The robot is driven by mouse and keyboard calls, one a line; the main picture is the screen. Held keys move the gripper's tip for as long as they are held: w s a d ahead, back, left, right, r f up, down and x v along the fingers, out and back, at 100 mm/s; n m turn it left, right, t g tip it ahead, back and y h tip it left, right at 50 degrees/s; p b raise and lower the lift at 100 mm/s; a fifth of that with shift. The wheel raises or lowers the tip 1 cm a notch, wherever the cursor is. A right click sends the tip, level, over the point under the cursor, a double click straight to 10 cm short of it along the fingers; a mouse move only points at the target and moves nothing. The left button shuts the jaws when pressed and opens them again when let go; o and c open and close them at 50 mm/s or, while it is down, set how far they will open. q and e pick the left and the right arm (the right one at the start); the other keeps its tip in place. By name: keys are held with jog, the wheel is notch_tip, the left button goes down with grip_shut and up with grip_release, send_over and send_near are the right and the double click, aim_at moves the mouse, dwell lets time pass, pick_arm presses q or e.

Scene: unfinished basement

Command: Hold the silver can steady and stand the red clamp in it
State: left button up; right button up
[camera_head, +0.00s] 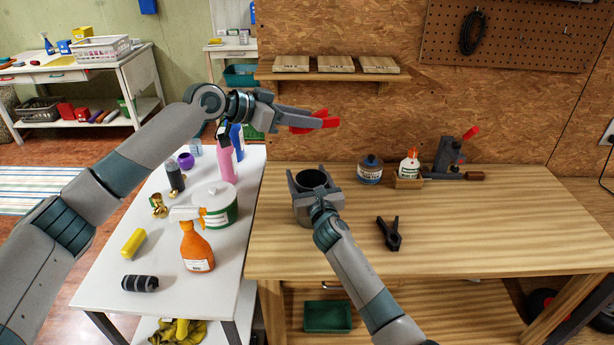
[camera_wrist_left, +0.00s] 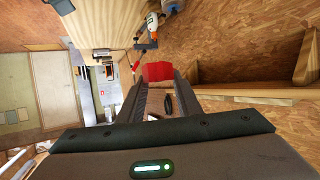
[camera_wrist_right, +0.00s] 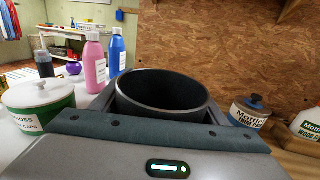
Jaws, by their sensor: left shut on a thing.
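The silver can (camera_head: 312,211) stands upright on the wooden bench, its dark open mouth facing up; it also fills the middle of the right wrist view (camera_wrist_right: 160,95). My right gripper (camera_head: 313,184) has a finger on each side of it, close against its wall. My left gripper (camera_head: 318,121) is shut on the red clamp (camera_head: 329,122) and holds it in the air above the can, well clear of the rim. In the left wrist view the red clamp (camera_wrist_left: 158,71) shows between the fingertips; much of it is hidden by the fingers.
A black clamp (camera_head: 391,234) lies on the bench right of the can. A blue-lidded jar (camera_head: 370,172), a glue bottle (camera_head: 409,164) and a red-handled tool (camera_head: 447,155) stand at the back. A white table (camera_head: 226,276) with bottles is at left. A shelf (camera_head: 329,75) hangs behind.

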pick_arm(q)
jog(key=shift+f, duration=0.15)
notch_tip(320, 180, down, 13)
dwell(1.9)
jog(key=o, duration=1.2)
jog(key=shift+c, duration=0.2)
jog(key=shift+s+a+r, duration=0.1)
jog(key=shift+a+r, duration=0.05)
jog(key=shift+r, duration=0.05)
jog(key=v, duration=1.1)
jog(key=shift+a, duration=0.35)
jog(key=shift+s, duration=0.1)
